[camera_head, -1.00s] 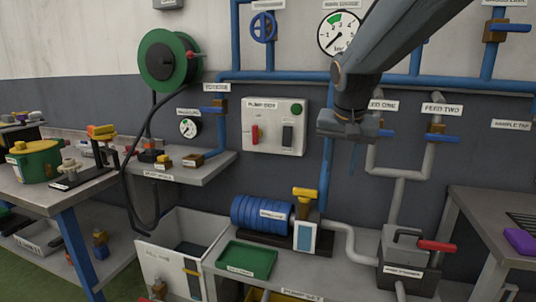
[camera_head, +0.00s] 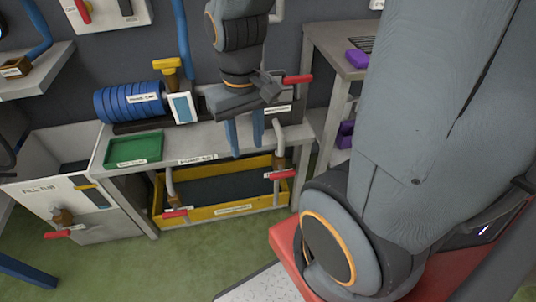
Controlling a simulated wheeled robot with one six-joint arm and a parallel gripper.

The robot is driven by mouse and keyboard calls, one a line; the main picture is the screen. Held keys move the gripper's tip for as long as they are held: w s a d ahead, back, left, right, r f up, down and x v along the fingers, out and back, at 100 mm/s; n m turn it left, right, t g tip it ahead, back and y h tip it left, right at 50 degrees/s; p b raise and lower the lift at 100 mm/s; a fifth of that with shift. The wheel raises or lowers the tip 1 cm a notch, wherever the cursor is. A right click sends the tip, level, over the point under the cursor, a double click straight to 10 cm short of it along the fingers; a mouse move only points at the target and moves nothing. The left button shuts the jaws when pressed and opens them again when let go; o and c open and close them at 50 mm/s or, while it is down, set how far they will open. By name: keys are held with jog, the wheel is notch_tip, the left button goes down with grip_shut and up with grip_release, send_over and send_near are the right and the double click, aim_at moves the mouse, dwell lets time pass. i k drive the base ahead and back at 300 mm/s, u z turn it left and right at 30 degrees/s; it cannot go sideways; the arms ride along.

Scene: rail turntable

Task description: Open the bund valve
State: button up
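Low at the bench is a yellow-rimmed tray (camera_head: 215,219), which looks like the bund. A red-handled valve (camera_head: 280,175) on a grey pipe shows over its right side. A second red-handled valve (camera_head: 176,213) sits on a pipe at its front left. Their labels are too small to read, so I cannot tell which is the bund valve. My gripper (camera_head: 245,138) hangs in front of the bench, above the tray in the picture. Its two blue fingers point down and stand apart, with nothing seen between them. It is left of the right-hand valve and touches neither handle.
A grey bench (camera_head: 205,139) carries a green tray (camera_head: 136,149) and a blue ribbed pump (camera_head: 130,101). A white fill tub (camera_head: 35,192) with a red-handled valve (camera_head: 57,234) stands left. A side table (camera_head: 322,42) stands right. Green floor in front is clear.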

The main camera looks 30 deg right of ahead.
aim_at(283, 174)
jog(key=z, duration=0.45)
jog(key=k, duration=1.15)
jog(key=u, duration=0.9)
